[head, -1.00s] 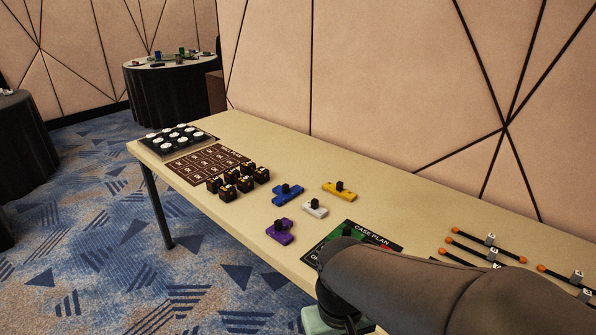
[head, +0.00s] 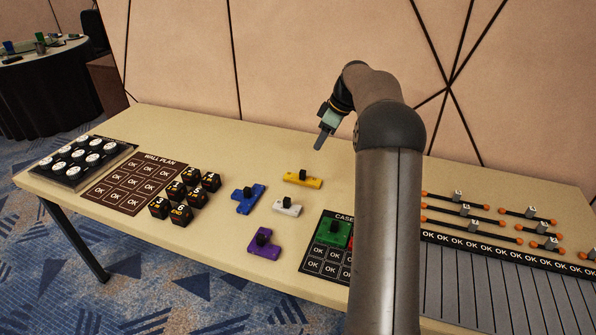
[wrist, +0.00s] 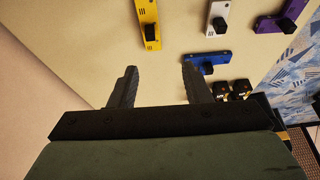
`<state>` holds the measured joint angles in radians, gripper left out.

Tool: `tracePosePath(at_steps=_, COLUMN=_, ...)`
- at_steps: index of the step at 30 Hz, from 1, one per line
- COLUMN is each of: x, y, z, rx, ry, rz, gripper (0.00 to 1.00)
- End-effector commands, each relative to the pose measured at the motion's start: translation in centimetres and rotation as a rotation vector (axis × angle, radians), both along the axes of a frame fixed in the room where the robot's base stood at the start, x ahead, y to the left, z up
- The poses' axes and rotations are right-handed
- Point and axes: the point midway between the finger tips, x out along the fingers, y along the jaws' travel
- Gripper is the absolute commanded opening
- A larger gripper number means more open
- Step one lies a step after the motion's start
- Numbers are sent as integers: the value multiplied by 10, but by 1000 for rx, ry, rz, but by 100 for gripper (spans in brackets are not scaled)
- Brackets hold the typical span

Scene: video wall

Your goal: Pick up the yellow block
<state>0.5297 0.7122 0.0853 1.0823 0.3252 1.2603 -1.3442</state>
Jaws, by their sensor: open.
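The yellow block (head: 302,179) is a flat bar with a black knob on top, lying on the table behind the white block. In the wrist view the yellow block (wrist: 148,22) is at the top, beyond my left fingertip and cut off by the frame edge. My gripper (head: 322,138) hangs above the table's back part, up and to the right of the yellow block in the head view. In the wrist view my gripper (wrist: 157,72) has its two fingers spread with only bare table between them. It is apart from the block.
A blue block (head: 248,199), a white block (head: 288,207) and a purple block (head: 264,243) lie near the yellow one. Black cubes (head: 181,213) stand further left. The case plan board (head: 312,265) lies right of them. The table behind the yellow block is clear.

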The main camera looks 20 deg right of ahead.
Motion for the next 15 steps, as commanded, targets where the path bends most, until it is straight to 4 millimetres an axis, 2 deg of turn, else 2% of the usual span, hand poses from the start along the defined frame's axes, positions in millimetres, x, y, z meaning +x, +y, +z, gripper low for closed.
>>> tracePosePath(at_steps=2, x=5, y=-9, z=-2, rx=2, ry=-16, rz=17, gripper=44)
tracePosePath(at_steps=5, x=9, y=-8, z=-12, rx=1, ry=-21, rz=27, gripper=44)
tracePosePath(at_steps=15, x=28, y=14, z=-78, rx=1, ry=-18, rz=25, gripper=44)
